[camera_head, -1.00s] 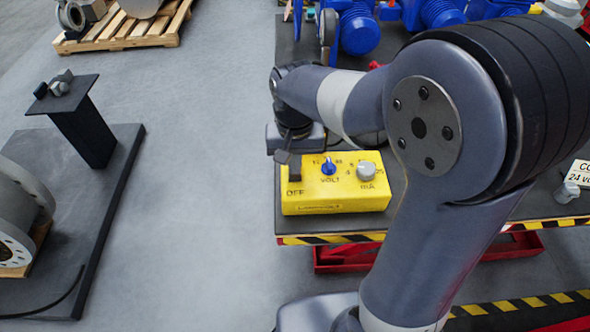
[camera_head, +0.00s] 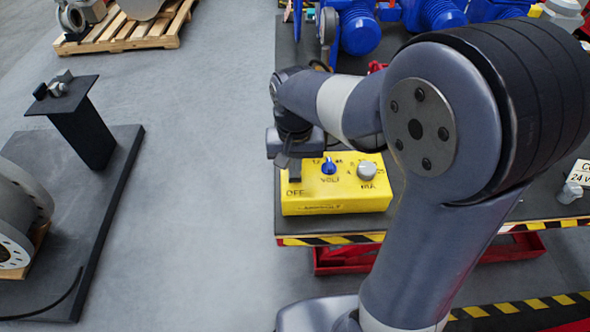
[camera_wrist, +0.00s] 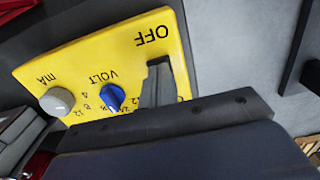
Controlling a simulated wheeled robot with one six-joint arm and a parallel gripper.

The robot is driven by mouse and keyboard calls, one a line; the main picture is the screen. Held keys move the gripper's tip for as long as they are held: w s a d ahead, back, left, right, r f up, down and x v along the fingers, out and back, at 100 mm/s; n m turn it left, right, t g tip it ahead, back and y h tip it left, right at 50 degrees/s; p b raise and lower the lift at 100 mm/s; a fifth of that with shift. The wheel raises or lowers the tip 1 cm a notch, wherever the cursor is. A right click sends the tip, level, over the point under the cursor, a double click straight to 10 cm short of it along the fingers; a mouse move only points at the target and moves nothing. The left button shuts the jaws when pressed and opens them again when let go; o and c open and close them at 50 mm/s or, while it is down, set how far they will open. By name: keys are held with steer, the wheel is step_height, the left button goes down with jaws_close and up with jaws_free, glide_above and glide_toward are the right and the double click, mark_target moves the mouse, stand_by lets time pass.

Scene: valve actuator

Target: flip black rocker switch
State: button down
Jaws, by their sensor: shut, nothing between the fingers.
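The yellow control box (camera_head: 335,200) stands on the dark bench, with its blue VOLT knob (camera_head: 328,167) and grey mA knob (camera_head: 367,169). The black rocker switch (camera_head: 295,173) is above the OFF mark at the box's left, largely covered by my gripper. My gripper (camera_head: 284,160) is shut and empty, with its fingertips at the switch. In the wrist view my gripper (camera_wrist: 157,84) reaches over the box (camera_wrist: 95,62) just below the OFF label. The switch's tilt is hidden, and I cannot tell whether the fingers touch it.
The blue knob (camera_wrist: 113,97) is close beside my fingers in the wrist view. Blue motors (camera_head: 360,28) stand at the back of the bench. A striped edge (camera_head: 330,239) runs along the bench front. Grey floor (camera_head: 200,180) is open to the left.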

step_height(320, 180, up, 7)
steer(key=p, duration=0.6)
steer(key=shift+f, duration=0.1)
stand_by(0.4)
step_height(320, 180, down, 7)
steer(key=b, duration=0.6)
steer(key=shift+r, duration=0.25)
